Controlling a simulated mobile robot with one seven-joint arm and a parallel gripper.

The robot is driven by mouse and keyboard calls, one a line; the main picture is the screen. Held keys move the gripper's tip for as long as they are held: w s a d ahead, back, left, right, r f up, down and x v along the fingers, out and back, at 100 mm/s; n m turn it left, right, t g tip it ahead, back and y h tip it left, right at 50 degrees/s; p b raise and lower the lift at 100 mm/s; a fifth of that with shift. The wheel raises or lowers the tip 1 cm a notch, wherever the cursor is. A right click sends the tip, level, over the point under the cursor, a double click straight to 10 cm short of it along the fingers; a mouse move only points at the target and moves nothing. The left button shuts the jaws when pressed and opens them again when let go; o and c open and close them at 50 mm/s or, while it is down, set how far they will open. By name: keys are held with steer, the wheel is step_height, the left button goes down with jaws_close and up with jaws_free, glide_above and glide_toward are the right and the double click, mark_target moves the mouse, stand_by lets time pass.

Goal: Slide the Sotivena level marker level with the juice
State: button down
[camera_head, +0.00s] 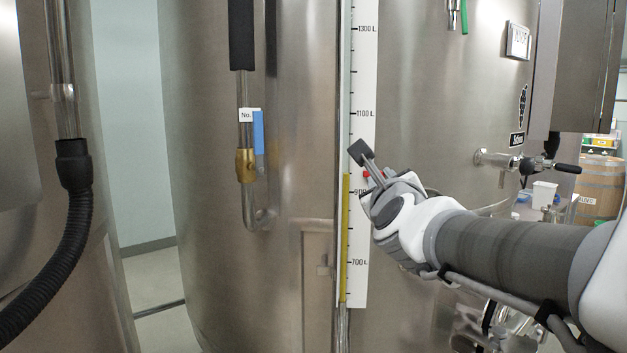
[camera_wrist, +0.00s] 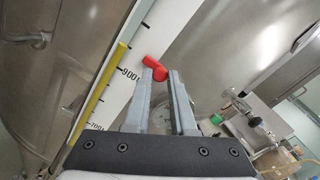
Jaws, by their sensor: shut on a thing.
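The red level marker (camera_head: 366,174) sits at the white scale strip (camera_head: 366,90), a little above the 900 L mark. It shows as a red piece in the wrist view (camera_wrist: 152,64). The yellow juice column (camera_head: 346,235) stands in the sight tube left of the scale. Its top is a little above 900 L, and in the head view the marker looks about level with it. My gripper (camera_head: 368,163) is shut on the marker, which shows between the fingertips in the wrist view (camera_wrist: 161,76). The fingers partly hide the marker in the head view.
The steel vat (camera_head: 450,90) curves behind the scale. A valve with a black handle (camera_head: 565,168) sticks out at the right. A pipe with a brass fitting (camera_head: 245,165) hangs left of the scale. A black hose (camera_head: 65,235) is at far left.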

steer(key=c, duration=0.7)
jaws_free()
steer(key=shift+c, duration=0.2)
steer(key=s+a+p, duration=0.1)
steer(key=s+p, duration=0.2)
steer(key=s, duration=1.4)
steer(key=shift+s+a, duration=0.2)
steer(key=shift+a, duration=0.2)
